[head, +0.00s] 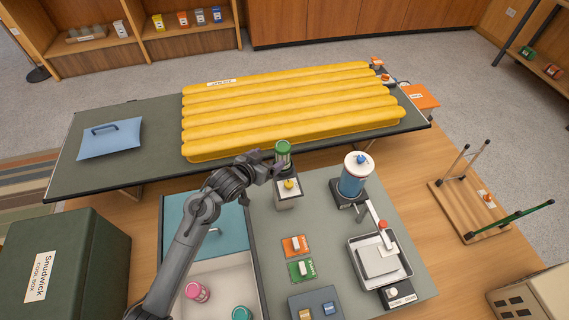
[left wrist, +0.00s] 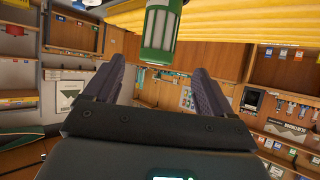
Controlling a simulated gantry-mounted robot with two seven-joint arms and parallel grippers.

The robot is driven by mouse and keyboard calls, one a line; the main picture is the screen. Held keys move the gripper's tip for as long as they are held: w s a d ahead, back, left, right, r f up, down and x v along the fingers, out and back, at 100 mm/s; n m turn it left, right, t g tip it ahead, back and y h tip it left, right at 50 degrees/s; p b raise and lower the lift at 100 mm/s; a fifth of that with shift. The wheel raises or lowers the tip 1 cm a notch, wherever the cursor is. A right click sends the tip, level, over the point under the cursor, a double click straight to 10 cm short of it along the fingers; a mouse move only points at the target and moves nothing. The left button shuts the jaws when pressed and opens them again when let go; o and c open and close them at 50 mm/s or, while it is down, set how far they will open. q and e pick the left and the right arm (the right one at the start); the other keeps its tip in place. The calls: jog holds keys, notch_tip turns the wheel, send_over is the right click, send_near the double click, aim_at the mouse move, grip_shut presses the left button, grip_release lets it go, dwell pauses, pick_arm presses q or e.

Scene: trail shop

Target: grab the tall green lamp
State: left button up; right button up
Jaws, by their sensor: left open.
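The tall green lamp (head: 283,148) has a green top and shows just in front of the yellow ribbed mat's near edge. Its lower part is partly hidden by my gripper, so I cannot tell what it stands on. My left gripper (head: 277,169) is open beside it, fingertips very close to it. In the left wrist view the lamp (left wrist: 160,32) has pale panels between green bars and a green base. It shows just beyond the open fingers (left wrist: 158,66), centred between them, and its top is cut off. I cannot see contact. My right gripper is not in view.
A grey box with a yellow knob (head: 289,187) stands just below the lamp. A blue canister stove (head: 356,175) is to the right. The yellow mat (head: 290,108) lies behind. A sink (head: 222,283) and green cool box (head: 75,262) are at the front left.

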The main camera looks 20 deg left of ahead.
aim_at(279, 154)
pick_arm(q)
jog(key=b+x, duration=0.1)
jog(key=x, duration=0.4)
jog(key=b+x, duration=0.2)
jog(key=x, duration=0.2)
jog(key=shift+d+f+b, duration=0.15)
jog(key=shift+f+b, duration=0.1)
jog(key=shift+b, duration=0.15)
jog(key=shift+w+d+f, duration=0.15)
jog(key=shift+w+f, duration=0.05)
jog(key=shift+w, duration=0.35)
jog(key=c, duration=1.1)
jog(key=shift+r, duration=0.1)
